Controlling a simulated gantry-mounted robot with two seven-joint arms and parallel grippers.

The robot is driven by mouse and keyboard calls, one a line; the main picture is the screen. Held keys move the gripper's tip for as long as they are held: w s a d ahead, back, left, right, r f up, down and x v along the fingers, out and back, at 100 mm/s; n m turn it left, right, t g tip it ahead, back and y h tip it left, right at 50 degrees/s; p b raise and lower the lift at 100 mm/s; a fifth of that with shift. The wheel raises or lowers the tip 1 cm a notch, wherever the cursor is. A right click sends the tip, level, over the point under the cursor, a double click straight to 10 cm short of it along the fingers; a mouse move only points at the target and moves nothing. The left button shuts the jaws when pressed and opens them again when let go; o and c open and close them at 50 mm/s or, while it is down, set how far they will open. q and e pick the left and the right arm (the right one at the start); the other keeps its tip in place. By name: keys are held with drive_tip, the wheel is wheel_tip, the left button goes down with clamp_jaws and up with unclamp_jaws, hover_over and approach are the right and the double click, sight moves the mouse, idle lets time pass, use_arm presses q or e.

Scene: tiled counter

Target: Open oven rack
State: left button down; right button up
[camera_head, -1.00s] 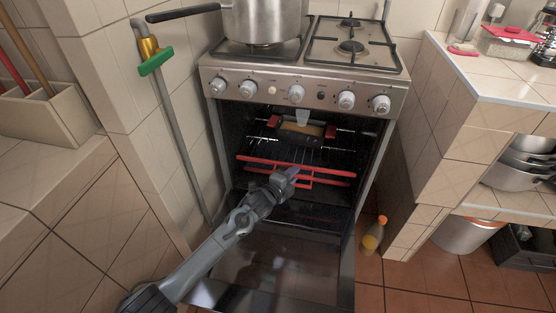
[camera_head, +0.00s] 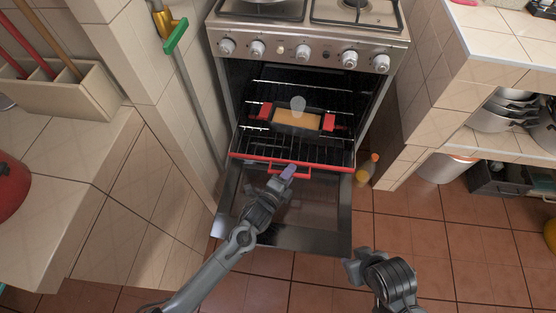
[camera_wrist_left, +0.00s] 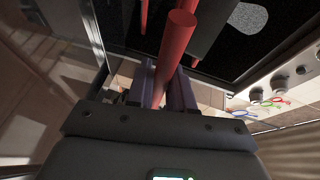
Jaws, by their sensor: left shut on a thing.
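The oven (camera_head: 309,45) has its door (camera_head: 306,213) folded down open. The wire rack (camera_head: 262,146) with a red front bar (camera_head: 335,167) sticks out of the oven over the inner part of the door. My left gripper (camera_head: 288,173) is shut on the rack's red handle, which also shows between its fingers in the left wrist view (camera_wrist_left: 176,48). A dark dish with red grips (camera_head: 329,122) and yellowish contents sits on the rack. My right gripper (camera_head: 356,267) is low, right of the door and apart from it; its fingers are hard to make out.
A bottle with an orange cap (camera_head: 367,169) stands on the floor right of the oven.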

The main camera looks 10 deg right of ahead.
use_arm(q)
drive_tip(key=shift+s, duration=0.25)
drive_tip(key=c, duration=1.1)
unclamp_jaws()
drive_tip(key=shift+a, duration=0.1)
drive_tip(key=p+v, duration=0.4)
drive_tip(key=v, duration=0.6)
drive_tip(key=shift+s+a, duration=0.2)
drive_tip(key=shift+s, duration=0.1)
drive_tip(key=shift+r, duration=0.1)
